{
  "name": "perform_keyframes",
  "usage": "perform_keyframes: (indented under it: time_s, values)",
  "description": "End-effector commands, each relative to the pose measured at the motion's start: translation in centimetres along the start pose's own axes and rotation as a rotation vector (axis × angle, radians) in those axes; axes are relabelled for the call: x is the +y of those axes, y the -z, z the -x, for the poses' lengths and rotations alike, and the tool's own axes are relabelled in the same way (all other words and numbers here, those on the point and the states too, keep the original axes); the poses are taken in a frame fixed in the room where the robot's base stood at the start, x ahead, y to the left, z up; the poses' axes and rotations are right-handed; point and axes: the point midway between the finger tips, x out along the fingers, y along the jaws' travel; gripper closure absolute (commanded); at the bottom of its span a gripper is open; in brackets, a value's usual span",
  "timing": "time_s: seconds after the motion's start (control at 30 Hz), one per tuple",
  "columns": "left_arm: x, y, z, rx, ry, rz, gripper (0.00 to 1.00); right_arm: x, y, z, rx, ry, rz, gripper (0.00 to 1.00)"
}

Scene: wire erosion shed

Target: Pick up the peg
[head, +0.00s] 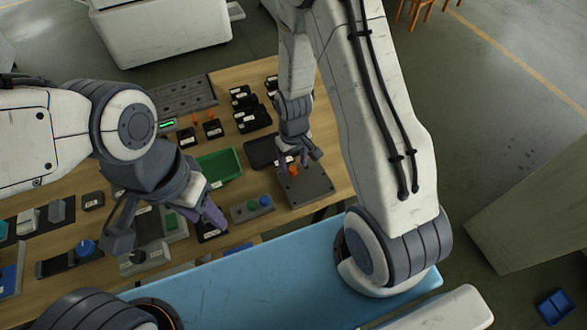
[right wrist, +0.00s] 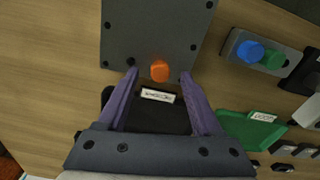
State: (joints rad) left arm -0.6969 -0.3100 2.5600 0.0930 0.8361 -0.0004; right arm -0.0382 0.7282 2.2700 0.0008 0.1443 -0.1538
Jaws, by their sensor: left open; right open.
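In the right wrist view the peg (right wrist: 160,71) shows as a round orange top near the plate's edge (right wrist: 155,25). My right gripper (head: 300,164) is open and points down at the peg. In its wrist view the purple fingertips (right wrist: 158,74) lie on either side of the peg, apart from it; their height over the plate is hard to tell. My left gripper (head: 165,232) is open and empty over the table's left part.
A black labelled tray (right wrist: 155,112) lies beside the plate. A green bin (head: 219,167) and a box with blue and green knobs (head: 251,208) are close by. Black blocks (head: 213,131), some with orange tops, and a long holed plate (head: 177,97) stand further back.

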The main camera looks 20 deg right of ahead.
Motion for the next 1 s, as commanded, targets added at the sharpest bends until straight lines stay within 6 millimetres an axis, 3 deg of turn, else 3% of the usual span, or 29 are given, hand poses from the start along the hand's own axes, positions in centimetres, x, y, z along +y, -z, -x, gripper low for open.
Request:
perform_keyframes:
  time_s: [0.13, 0.37, 0.4, 0.57, 1.0]
  values:
    - [0.01, 0.01, 0.10, 0.000, 0.000, 0.000, 0.50, -0.04, 0.00, -1.42, -0.001, 0.000, 0.001, 0.33]
    - [0.01, 0.01, 0.08, 0.000, 0.000, 0.000, 0.50, -0.04, 0.05, -1.62, 0.001, 0.000, 0.001, 0.33]
    - [0.01, 0.01, 0.08, 0.000, 0.000, 0.000, 0.50, -0.04, 0.05, -1.62, 0.001, 0.000, 0.001, 0.37]
    - [0.01, 0.01, 0.08, 0.000, 0.000, 0.000, 0.50, -0.04, 0.05, -1.60, 0.001, 0.000, 0.001, 0.98]
    - [0.00, 0.00, 0.01, 0.000, 0.000, 0.000, 0.50, -0.03, 0.13, -1.07, 0.004, 0.000, 0.001, 1.00]
